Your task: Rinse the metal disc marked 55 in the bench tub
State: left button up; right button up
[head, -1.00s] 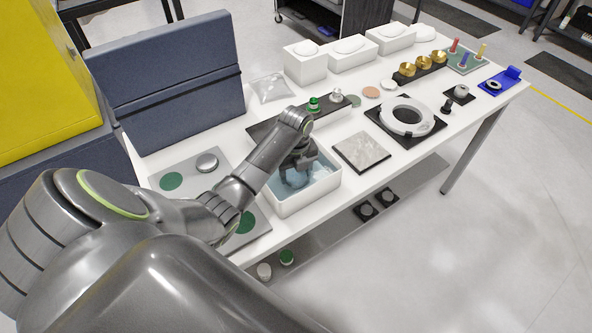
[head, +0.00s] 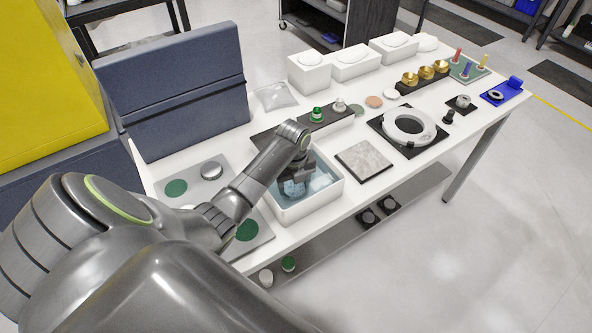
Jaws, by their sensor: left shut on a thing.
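The bench tub (head: 318,203) is a white rectangular box with bluish water in it, near the front edge of the white bench. My left gripper (head: 296,188) reaches down into the tub, at the water. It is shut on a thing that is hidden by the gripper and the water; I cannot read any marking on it. A round metal disc (head: 211,170) lies on the grey plate (head: 196,163) left of the tub, beside green round spots; no number is legible on it. My right gripper is not in view.
A grey square tile (head: 363,160) lies right of the tub, then a white ring (head: 409,127) on a black base. A dark rack (head: 330,121) with small green and metal pieces stands behind the tub. A blue-grey panel (head: 175,90) stands at the back left.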

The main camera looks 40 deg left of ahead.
pick_arm(q)
jog(key=shift+w, duration=0.25)
jog(key=shift+w+d, duration=0.35)
jog(key=shift+w, duration=0.25)
jog(key=shift+s, duration=0.1)
jog(key=shift+s+a+r+p, duration=0.1)
jog(key=shift+s+a+p, duration=0.2)
jog(key=shift+s+p, duration=0.25)
jog(key=shift+s, duration=0.15)
jog(key=shift+w, duration=0.2)
